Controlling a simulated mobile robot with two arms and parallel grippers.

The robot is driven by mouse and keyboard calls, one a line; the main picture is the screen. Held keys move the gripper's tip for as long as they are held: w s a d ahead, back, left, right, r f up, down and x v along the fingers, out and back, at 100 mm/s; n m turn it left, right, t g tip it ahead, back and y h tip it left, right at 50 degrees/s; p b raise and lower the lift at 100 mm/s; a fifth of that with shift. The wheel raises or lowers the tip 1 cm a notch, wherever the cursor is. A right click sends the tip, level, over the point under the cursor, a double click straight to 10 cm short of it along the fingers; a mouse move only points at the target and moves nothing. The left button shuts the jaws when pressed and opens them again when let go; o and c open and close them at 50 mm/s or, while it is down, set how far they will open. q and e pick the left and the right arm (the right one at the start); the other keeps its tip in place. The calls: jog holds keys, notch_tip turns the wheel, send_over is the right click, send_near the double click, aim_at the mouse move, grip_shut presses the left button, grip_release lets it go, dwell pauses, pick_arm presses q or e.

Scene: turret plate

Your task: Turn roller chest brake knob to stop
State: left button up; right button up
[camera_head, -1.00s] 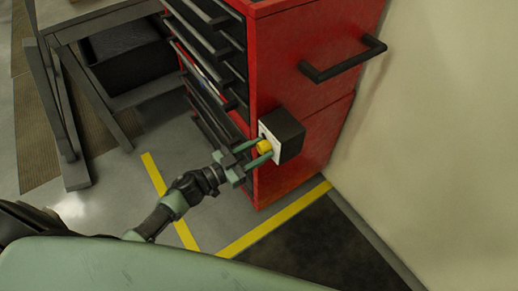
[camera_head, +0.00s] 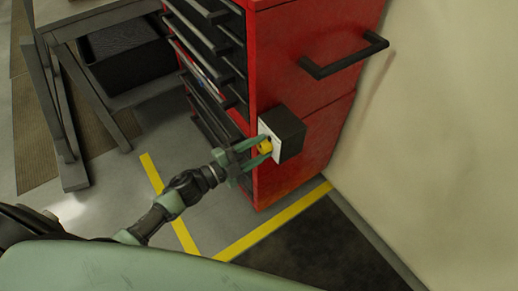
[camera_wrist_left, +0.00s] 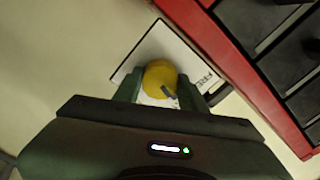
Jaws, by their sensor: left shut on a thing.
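The red roller chest (camera_head: 300,90) stands against the wall. A black brake box (camera_head: 290,135) with a white front plate is fixed to its side. The yellow brake knob (camera_head: 265,147) sticks out of the plate; it also shows in the left wrist view (camera_wrist_left: 159,77) with a dark pointer mark toward its lower right. My left gripper (camera_head: 262,151) is shut on the knob, one finger on each side. In the left wrist view the plate (camera_wrist_left: 165,45) carries partly hidden lettering that starts with "FR"; the rest is covered. My right gripper is out of view.
Black drawer handles (camera_head: 205,45) line the chest's front, and a black push handle (camera_head: 345,57) sticks out above the box. A grey workbench (camera_head: 60,110) stands at the left. Yellow floor tape (camera_head: 270,220) and a dark mat lie below.

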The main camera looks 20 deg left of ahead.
pick_arm(q)
jog(key=m+b, duration=0.1)
jog(key=m, duration=0.3)
jog(key=shift+a+m+b, duration=0.1)
jog(key=shift+m+b, duration=0.3)
jog(key=shift+w+r+m, duration=0.1)
jog(key=shift+m, duration=0.7)
jog(key=shift+r, duration=0.1)
jog(key=o, duration=1.4)
jog(key=shift+c, duration=0.2)
jog(key=shift+s+a+f+b, duration=0.1)
jog(key=shift+s+f+b, duration=0.1)
jog(key=shift+b, duration=0.1)
jog(key=b+v, duration=0.1)
jog(key=v, duration=0.6)
jog(key=shift+s+a, duration=0.15)
jog(key=shift+s, duration=0.05)
